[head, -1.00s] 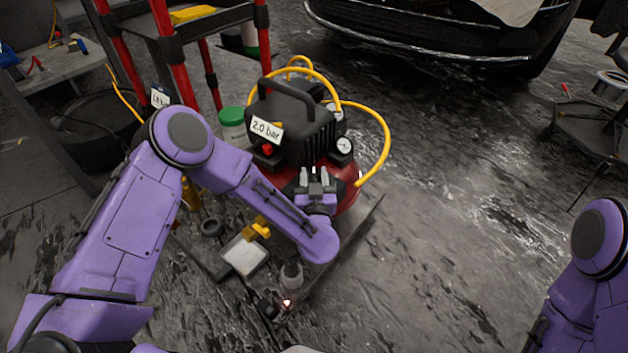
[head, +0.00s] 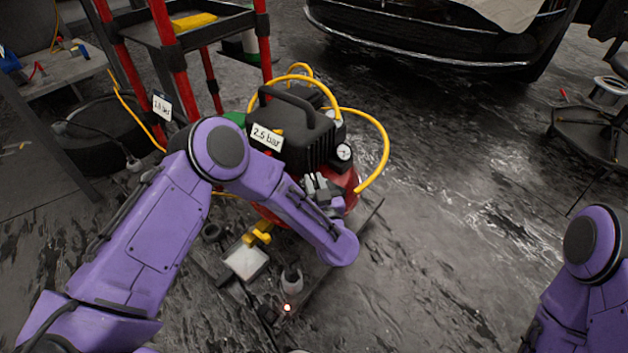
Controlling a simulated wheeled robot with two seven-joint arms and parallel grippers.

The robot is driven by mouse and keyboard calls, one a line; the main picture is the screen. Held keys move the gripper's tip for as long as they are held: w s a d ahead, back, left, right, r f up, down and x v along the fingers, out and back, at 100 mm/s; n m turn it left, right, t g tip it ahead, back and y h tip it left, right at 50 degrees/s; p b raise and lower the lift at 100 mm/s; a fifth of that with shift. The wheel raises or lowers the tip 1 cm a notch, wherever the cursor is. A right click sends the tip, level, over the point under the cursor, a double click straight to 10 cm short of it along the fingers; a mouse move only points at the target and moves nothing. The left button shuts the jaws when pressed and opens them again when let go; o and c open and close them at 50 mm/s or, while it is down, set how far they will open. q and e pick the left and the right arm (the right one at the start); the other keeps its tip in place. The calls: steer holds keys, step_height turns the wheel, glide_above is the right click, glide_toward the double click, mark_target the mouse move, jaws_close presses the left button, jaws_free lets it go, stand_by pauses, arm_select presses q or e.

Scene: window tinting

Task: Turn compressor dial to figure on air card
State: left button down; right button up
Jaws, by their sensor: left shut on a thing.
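The compressor (head: 290,128) is black on top with a red tank. A white tag on it (head: 266,136) reads 2.5 bar. A round white gauge (head: 344,152) sits at its right side. A small white card (head: 162,106) stands at the left by the red cart post; its figure is too small to read surely. My left gripper (head: 316,184) is at the compressor's front, below the gauge, shut on a small part there. That part, likely the dial, is hidden by the fingers. My right gripper is out of view; only its arm shows at the right edge.
A yellow hose (head: 384,135) loops right of the compressor. A white-topped tray (head: 245,262) and a small pot (head: 291,278) stand in front of it. A red-posted cart (head: 170,60) stands behind left. A dark car (head: 450,45) is at the back.

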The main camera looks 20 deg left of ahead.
arm_select(q)
steer(key=n+g+y, duration=0.2)
steer(key=y, duration=0.1)
steer(key=shift+d, duration=0.15)
steer(key=shift+f+n+g+y, duration=0.1)
steer(key=shift+n+g+y, duration=0.8)
steer(key=shift+n+g, duration=0.3)
steer(key=shift+n+g+y, duration=0.5)
steer(key=shift+g, duration=0.3)
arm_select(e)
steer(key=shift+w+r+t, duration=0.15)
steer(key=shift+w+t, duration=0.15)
arm_select(q)
steer(key=c, duration=1.1)
jaws_free()
steer(key=shift+w, duration=0.1)
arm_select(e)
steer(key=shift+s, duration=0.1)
